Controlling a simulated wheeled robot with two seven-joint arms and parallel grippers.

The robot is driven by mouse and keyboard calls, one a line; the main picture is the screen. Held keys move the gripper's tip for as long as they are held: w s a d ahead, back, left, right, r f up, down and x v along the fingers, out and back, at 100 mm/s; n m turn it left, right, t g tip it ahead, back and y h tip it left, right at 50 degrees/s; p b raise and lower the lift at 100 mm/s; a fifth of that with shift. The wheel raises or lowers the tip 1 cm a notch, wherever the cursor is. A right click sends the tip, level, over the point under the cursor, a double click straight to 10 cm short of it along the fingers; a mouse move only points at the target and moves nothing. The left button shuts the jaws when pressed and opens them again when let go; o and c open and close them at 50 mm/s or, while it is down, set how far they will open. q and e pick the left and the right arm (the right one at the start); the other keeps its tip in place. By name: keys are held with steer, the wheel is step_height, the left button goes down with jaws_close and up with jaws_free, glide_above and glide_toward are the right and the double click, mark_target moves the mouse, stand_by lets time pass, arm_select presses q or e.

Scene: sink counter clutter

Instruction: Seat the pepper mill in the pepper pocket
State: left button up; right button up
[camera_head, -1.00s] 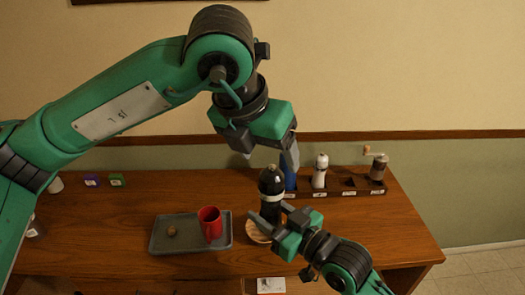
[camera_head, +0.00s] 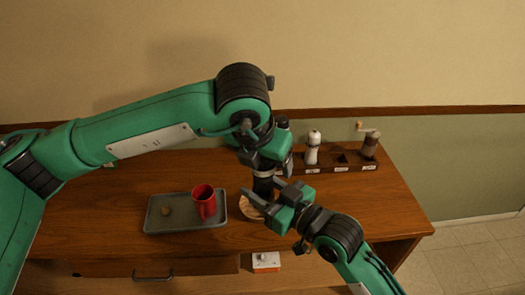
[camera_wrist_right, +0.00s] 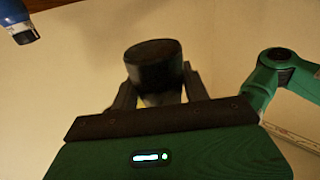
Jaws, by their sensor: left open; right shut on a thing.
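The dark pepper mill (camera_head: 264,187), with a pale band, stands upright over a round wooden board (camera_head: 250,207). My right gripper (camera_head: 266,190) is shut on its body from the front right. The right wrist view shows the mill's dark round end (camera_wrist_right: 155,68) between the fingers. My left gripper (camera_head: 266,164) is open at the mill's upper part and hides its top. The dark rack (camera_head: 325,169) stands at the back right, with an empty pocket (camera_head: 342,158) between a white mill (camera_head: 313,148) and a brown hand grinder (camera_head: 369,145). Its labels are too small to read.
A grey tray (camera_head: 160,224) to the left holds a red mug (camera_head: 204,202) and a small brown lump (camera_head: 166,211). A small white and orange box (camera_head: 266,262) lies at the front. A blue object (camera_wrist_right: 22,25) shows in the right wrist view. The counter's right side is clear.

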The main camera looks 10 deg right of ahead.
arm_select(q)
steer(key=shift+f, duration=0.15)
steer(key=shift+c, duration=0.2)
steer(key=c, duration=1.1)
steer(key=shift+c, duration=0.9)
arm_select(e)
steer(key=o, duration=1.2)
steer(key=shift+s, duration=0.1)
